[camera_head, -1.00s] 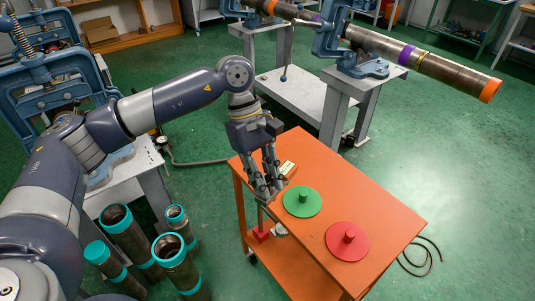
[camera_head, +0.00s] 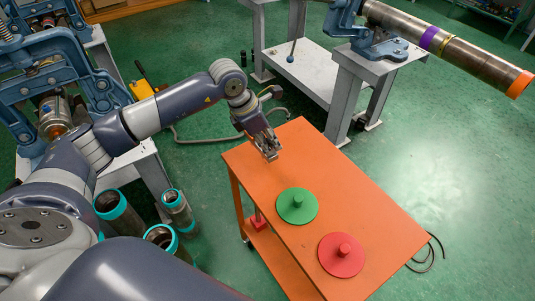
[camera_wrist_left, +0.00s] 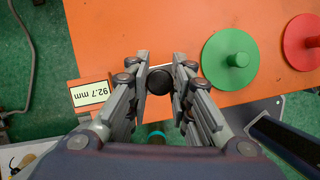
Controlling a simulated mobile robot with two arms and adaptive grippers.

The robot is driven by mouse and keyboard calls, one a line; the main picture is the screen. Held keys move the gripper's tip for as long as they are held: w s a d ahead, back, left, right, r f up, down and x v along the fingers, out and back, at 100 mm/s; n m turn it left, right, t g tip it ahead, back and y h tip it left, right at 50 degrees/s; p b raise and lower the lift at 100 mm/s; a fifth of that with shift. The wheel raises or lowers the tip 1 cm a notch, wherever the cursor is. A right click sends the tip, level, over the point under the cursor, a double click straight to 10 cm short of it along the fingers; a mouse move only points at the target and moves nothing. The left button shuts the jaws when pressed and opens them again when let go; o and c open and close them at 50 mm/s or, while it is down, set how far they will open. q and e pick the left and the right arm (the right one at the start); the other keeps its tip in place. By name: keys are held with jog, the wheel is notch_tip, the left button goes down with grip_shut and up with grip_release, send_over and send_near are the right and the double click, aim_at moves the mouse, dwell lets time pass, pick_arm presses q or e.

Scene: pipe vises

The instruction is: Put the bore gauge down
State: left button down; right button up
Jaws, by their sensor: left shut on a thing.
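My left gripper (camera_head: 268,147) is above the far left corner of the orange cart top in the head view. In the left wrist view its fingers (camera_wrist_left: 160,66) are closed around the round black end of the bore gauge (camera_wrist_left: 158,82). A pale readout (camera_wrist_left: 91,94) beside the left finger shows 92.7 mm, upside down. The rest of the gauge is hidden by the gripper and wrist. I cannot tell whether the gauge touches the cart. My right gripper is out of view.
A green disc (camera_head: 297,205) and a red disc (camera_head: 341,255), each with a knob, lie on the orange cart (camera_head: 380,219). The cart's far end is clear. Teal-ended pipes (camera_head: 181,211) stand left of it. A vise holds a long pipe (camera_head: 460,52) beyond.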

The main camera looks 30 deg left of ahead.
pick_arm(q)
notch_tip(320, 180, down, 3)
jog(key=shift+w+r, duration=0.1)
notch_tip(320, 180, down, 3)
jog(key=shift+f+p, duration=0.1)
jog(key=shift+p, duration=0.45)
jog(key=shift+f, duration=0.15)
jog(key=shift+f, duration=0.1)
jog(key=c, duration=1.4)
grip_release()
jog(key=shift+c, duration=0.2)
